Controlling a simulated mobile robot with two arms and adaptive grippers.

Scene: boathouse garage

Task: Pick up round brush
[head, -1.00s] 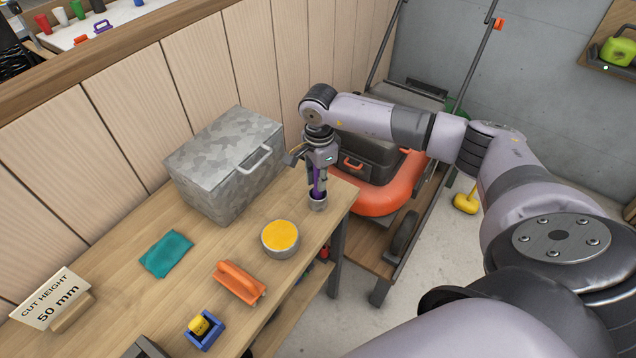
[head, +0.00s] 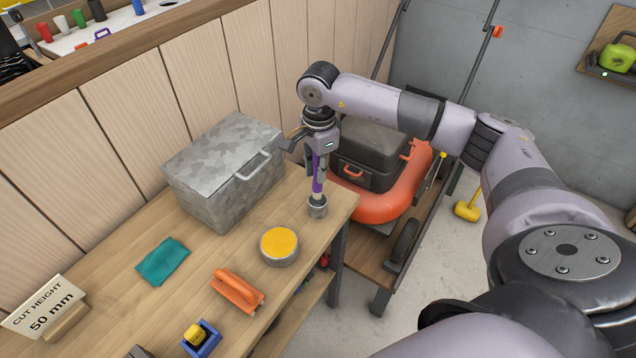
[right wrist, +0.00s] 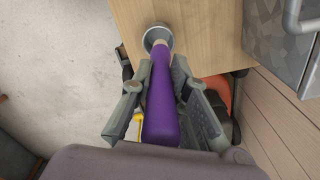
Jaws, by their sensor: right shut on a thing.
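The round brush has a purple handle (head: 318,183), which stands upright at the right end of the workbench (head: 215,255). Its lower end, a pale section below the purple, goes into a small grey metal cup (head: 317,208); the bristles are hidden. My right gripper (head: 317,168) is above the cup with its fingers closed around the purple handle. In the right wrist view the handle (right wrist: 163,105) runs between the fingers toward the grey cup (right wrist: 158,37) on the bench. My left gripper is not in view.
A camouflage metal box (head: 225,165) stands behind and left of the cup. A round yellow-topped tin (head: 279,245), an orange-handled tool (head: 238,288), a teal cloth (head: 162,261) and a blue holder (head: 202,340) lie nearer.

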